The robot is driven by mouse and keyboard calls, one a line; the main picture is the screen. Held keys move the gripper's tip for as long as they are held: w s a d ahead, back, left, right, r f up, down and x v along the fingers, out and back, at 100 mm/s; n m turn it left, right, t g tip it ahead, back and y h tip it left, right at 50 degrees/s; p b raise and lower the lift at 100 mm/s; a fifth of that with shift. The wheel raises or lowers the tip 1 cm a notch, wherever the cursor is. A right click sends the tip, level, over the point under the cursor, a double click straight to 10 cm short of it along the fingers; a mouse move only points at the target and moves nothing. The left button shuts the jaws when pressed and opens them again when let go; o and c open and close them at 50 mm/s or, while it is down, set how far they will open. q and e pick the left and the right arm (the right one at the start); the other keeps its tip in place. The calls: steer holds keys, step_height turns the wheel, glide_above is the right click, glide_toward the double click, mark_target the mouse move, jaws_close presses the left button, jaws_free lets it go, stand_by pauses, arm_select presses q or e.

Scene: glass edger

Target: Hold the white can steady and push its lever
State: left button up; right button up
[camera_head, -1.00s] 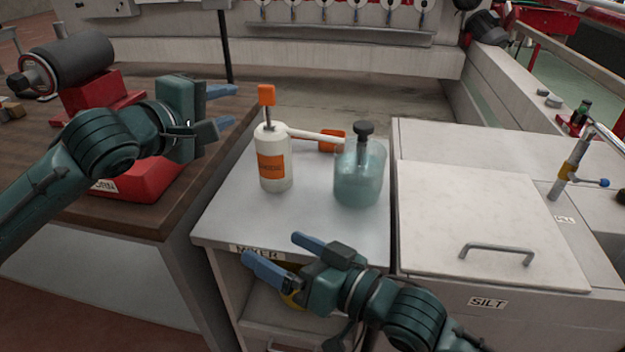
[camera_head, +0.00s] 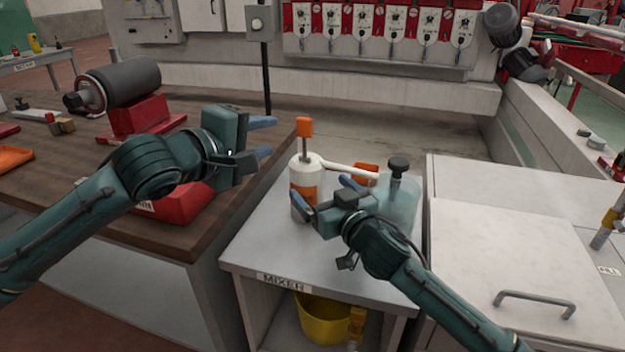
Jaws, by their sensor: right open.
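The white can (camera_head: 300,172) stands upright on the light grey mixer cabinet top (camera_head: 262,240). It has an orange label, an orange block on a short stem (camera_head: 304,127) at its top, and a white arm (camera_head: 350,171) reaching right to an orange end (camera_head: 367,173). I cannot tell which of these is the lever. My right gripper (camera_head: 326,194) is open in front of the can, one finger overlapping its lower left, the other to its right; contact is unclear. My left gripper (camera_head: 265,138) is open and empty, left of the can at about the height of its top.
A translucent teal jar (camera_head: 403,198) with a black knob stands right of the can, partly behind my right arm. A wooden bench (camera_head: 130,225) with a red-based roller (camera_head: 120,82) is at left. A yellow bucket (camera_head: 322,322) sits below. A lidded bin (camera_head: 510,250) is at right.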

mark_target(315, 183)
steer(key=shift+x, duration=2.75)
steer(key=shift+c, duration=0.4)
steer(key=c, duration=1.2)
steer(key=o, duration=0.6)
steer(key=c, duration=0.3)
steer(key=shift+c, duration=0.2)
arm_select(q)
steer(key=shift+c, duration=0.5)
